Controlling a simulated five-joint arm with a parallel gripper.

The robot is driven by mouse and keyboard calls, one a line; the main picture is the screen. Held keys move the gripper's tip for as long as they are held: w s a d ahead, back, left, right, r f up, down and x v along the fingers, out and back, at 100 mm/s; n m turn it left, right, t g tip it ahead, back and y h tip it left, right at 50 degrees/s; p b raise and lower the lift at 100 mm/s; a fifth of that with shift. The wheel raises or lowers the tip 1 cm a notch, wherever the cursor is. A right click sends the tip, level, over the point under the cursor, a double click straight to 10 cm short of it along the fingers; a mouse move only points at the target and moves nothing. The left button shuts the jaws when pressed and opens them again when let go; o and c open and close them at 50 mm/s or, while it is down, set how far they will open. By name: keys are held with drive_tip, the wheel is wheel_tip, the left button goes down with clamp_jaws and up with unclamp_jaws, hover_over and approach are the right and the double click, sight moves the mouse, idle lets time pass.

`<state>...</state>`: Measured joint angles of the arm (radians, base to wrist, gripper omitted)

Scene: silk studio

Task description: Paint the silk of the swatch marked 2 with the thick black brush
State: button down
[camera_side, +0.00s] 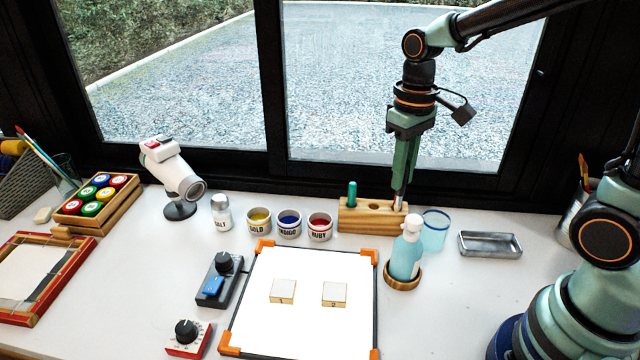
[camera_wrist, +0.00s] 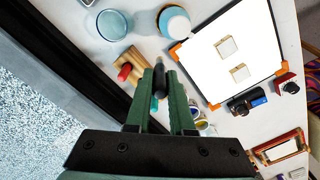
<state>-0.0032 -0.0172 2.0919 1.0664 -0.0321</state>
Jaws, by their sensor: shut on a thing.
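My gripper (camera_side: 400,192) is shut on the thick black brush (camera_wrist: 160,78), whose dark handle shows between the fingers in the wrist view. In the side view a pale metal part (camera_side: 398,199) shows below the fingers at the right end of the wooden brush block (camera_side: 360,222). I cannot tell whether its tip is still inside the block. The swatch marked 2 (camera_side: 334,294) lies pale and flat on the right of the white board (camera_side: 310,330), well apart from my gripper; it also shows in the wrist view (camera_wrist: 226,47). The swatch marked 1 (camera_side: 283,289) lies left of it.
A teal handle (camera_side: 352,192) stands in the block. Gold (camera_side: 258,222), indigo (camera_side: 289,224) and ruby (camera_side: 320,228) pots stand to its left. A spray bottle (camera_side: 405,257) and blue cup (camera_side: 436,230) stand close by on the right. Dial boxes (camera_side: 187,338) flank the board's left.

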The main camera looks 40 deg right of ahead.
drive_tip(key=shift+s, duration=0.2)
idle(0.3)
drive_tip(key=a+f, duration=0.2)
drive_tip(key=a, duration=0.6)
drive_tip(key=s+a+f, duration=0.1)
drive_tip(key=a+f, duration=0.2)
drive_tip(key=a, duration=0.6)
drive_tip(key=shift+s+f, duration=0.1)
